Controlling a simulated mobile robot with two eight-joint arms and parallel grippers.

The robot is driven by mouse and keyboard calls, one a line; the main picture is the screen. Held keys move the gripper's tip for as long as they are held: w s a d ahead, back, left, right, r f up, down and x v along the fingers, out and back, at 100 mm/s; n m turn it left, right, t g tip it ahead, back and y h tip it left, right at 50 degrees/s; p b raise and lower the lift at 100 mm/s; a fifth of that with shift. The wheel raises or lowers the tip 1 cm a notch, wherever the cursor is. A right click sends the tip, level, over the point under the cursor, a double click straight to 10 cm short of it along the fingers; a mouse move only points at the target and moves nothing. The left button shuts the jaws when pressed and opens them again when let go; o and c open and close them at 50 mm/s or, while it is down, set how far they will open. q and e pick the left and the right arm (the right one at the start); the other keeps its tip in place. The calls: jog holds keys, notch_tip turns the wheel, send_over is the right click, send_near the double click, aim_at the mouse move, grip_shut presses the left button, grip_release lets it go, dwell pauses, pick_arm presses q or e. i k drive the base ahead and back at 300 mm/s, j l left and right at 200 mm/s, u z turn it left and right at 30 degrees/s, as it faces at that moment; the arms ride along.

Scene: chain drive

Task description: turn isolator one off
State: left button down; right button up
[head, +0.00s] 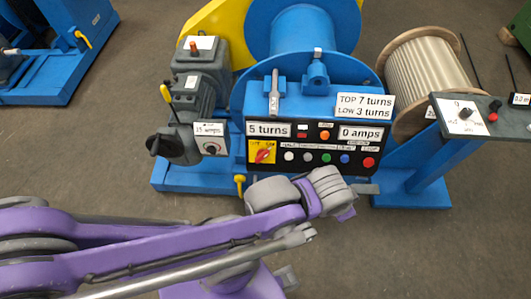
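A yellow plate with a red rotary knob (263,152) sits at the left of the black control panel (300,172) in the head view. It looks like an isolator switch, but its small lettering is too blurred to read, so I cannot tell its number or setting. My purple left arm comes in from the left, and its grey wrist end is just below the panel's lower edge in the picture. The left fingers cannot be made out clearly. The knob is uncovered, above and left of that wrist. My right gripper is not in view.
The panel has several push buttons and signs reading "5 turns" and "0 amps". A grey motor (197,80) with a black knob stands left. A rope drum (428,75) and a grey control stand (468,115) are on the right. Floor is clear at lower right.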

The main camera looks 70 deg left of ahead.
aim_at(262, 154)
jog(key=u, duration=2.5)
jog(key=l+u, duration=0.2)
jog(key=u, duration=0.2)
jog(key=i+l+u, duration=0.1)
jog(key=l+u, duration=0.15)
jog(key=u, duration=0.15)
